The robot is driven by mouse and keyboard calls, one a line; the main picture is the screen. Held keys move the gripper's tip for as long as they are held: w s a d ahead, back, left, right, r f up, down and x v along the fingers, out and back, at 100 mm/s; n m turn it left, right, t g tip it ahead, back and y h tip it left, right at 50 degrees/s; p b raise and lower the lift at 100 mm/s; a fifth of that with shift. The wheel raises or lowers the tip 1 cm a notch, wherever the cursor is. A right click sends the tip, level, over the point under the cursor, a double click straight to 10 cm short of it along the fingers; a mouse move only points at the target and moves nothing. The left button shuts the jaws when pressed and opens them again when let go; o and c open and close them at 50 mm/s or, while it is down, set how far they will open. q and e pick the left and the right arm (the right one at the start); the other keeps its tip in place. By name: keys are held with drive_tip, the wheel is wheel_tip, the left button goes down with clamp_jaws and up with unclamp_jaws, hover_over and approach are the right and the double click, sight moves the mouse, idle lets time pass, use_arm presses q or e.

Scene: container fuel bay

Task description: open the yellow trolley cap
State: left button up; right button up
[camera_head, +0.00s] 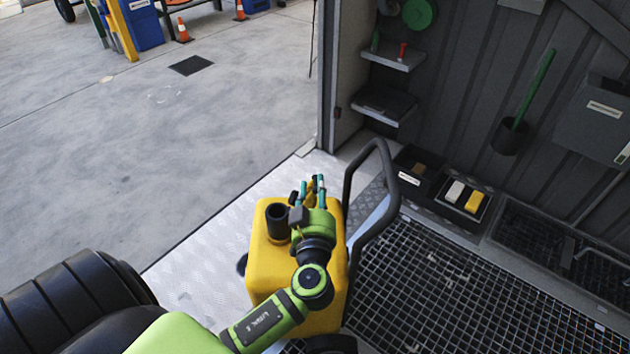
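The yellow trolley (262,268) stands upright on the metal threshold plate, with a dark looped push handle on its right side. A black round cap or filler neck (277,222) rises from the left of its top. Its upper end looks dark, and I cannot tell whether a lid sits on it. My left gripper (312,186) is over the right rear of the trolley top, to the right of the black neck and apart from it. Its teal fingers look spread, pointing away from me. My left arm hides part of the trolley top. My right gripper is out of view.
A metal grating floor (445,295) lies to the right. Trays with a yellow and a white block (463,198) stand along the container wall. Small shelves (392,57) hang by the doorway. The concrete yard (130,140) at left is mostly clear, with cones (183,30) far off.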

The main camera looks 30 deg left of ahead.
use_arm(q)
drive_tip(key=shift+x, duration=1.1)
clamp_jaws()
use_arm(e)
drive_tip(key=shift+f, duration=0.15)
use_arm(q)
drive_tip(key=shift+s+f, duration=0.1)
drive_tip(key=shift+s+a+n+b, duration=0.2)
drive_tip(key=shift+a+n+b, duration=0.3)
drive_tip(key=shift+b, duration=0.55)
drive_tip(key=shift+s+n+b, duration=0.15)
drive_tip(key=shift+n+b, duration=0.2)
drive_tip(key=shift+n, duration=0.05)
drive_tip(key=shift+s+a+r+n+b, duration=0.25)
drive_tip(key=shift+a+r+n+b, duration=0.2)
drive_tip(key=shift+r+n+b, duration=0.15)
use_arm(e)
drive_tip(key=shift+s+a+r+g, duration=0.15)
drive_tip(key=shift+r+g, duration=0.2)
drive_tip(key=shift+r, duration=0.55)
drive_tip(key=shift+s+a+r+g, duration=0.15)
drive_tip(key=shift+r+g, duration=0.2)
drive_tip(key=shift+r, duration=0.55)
